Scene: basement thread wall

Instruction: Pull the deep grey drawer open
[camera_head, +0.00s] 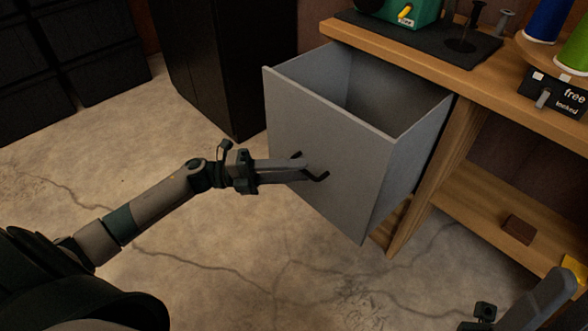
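The deep grey drawer (325,150) stands pulled well out of the wooden bench, its tall front facing me. Its inside shows from above, and the part that I can see looks empty. A dark bar handle (319,177) sits on the drawer front. My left gripper (303,169) reaches in from the left with its fingers shut on this handle, hiding its middle. My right gripper (545,302) shows only in part at the bottom right corner, away from the drawer. I cannot tell whether it is open.
The wooden bench (480,88) holds a dark mat, a green item and thread spools (548,20). A black box (553,92) hangs at its edge. A low shelf (480,215) lies right of the drawer. A black cabinet (225,60) stands behind. The concrete floor is clear.

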